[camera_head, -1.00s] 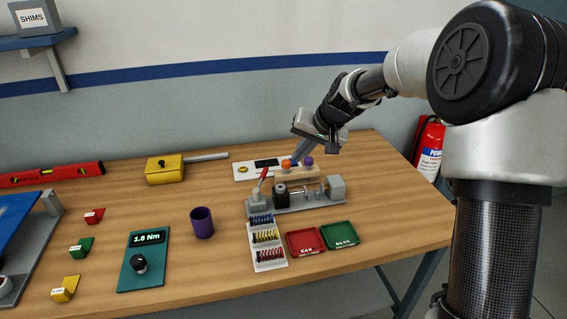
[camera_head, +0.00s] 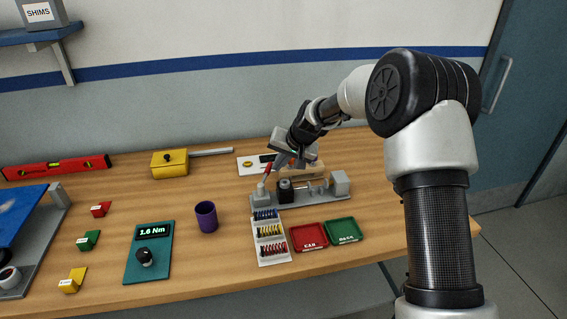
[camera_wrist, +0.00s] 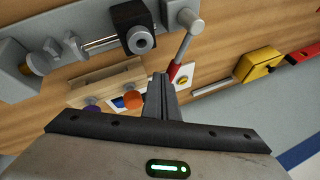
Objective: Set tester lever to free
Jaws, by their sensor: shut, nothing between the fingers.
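The tester (camera_head: 310,192) is a grey bench fixture with a black block near its left end and a grey block at its right end. Its lever (camera_head: 267,170) has a red grip and stands up at the left end. In the wrist view the lever's metal shaft (camera_wrist: 184,45) runs down to the red grip. My gripper (camera_head: 279,162) is shut and empty, just right of the red grip in the head view. In the wrist view its fingertips (camera_wrist: 160,76) lie close beside the grip; I cannot tell if they touch.
A wooden holder (camera_wrist: 108,82) with orange and purple knobs lies behind the tester. A spring tray (camera_head: 270,258), a red tray (camera_head: 308,237) and a green tray (camera_head: 342,231) stand in front. A purple cup (camera_head: 206,217) is to the left.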

